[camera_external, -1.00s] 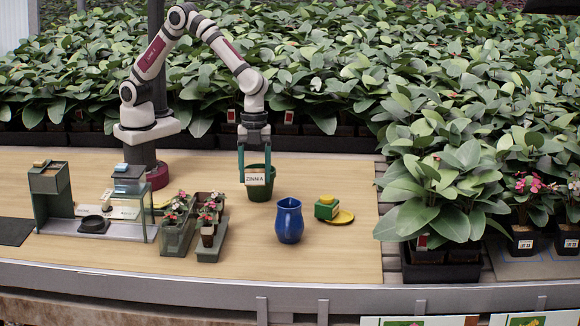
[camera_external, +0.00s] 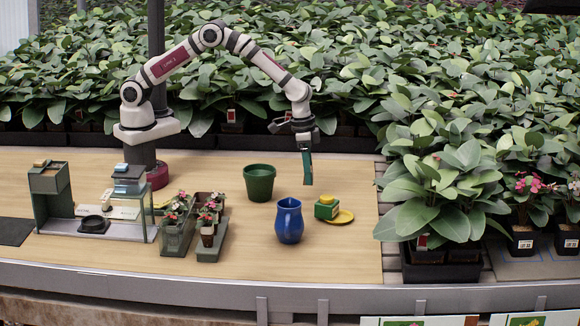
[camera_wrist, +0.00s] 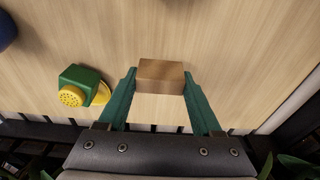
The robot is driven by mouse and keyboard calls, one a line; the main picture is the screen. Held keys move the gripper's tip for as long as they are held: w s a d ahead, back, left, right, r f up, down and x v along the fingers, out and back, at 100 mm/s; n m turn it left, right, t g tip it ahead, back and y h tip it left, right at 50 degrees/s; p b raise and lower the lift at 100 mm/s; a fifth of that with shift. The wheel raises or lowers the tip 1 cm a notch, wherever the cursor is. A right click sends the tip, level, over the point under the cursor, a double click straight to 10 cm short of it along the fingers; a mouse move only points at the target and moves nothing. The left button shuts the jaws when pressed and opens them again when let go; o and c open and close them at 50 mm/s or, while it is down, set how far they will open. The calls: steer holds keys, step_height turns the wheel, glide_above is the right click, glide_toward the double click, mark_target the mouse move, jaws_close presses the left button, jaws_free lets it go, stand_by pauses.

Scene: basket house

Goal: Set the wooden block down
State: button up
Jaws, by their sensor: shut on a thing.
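The wooden block (camera_wrist: 160,76) is a plain brown bar between my fingertips in the wrist view. My gripper (camera_wrist: 160,80) is shut on it, one green finger at each end. In the external view my gripper (camera_external: 308,182) points down above the right part of the table, behind the green and yellow object. The fingers look nearly edge-on there and the block is hidden or too small to make out. I cannot tell how high the block is above the table.
A green and yellow object (camera_external: 326,208) stands beside a yellow disc (camera_external: 344,217). A blue vase (camera_external: 289,222) and an empty-looking green pot (camera_external: 259,184) stand to the left. Potted plants (camera_external: 445,190) line the right edge. Bare table (camera_external: 345,180) lies around the gripper.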

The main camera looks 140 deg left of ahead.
mark_target(310, 196)
steer(key=shift+a+f, duration=0.35)
steer(key=shift+a, duration=0.05)
steer(key=shift+f, duration=1.95)
steer(key=shift+f, duration=0.1)
steer(key=o, duration=1.3)
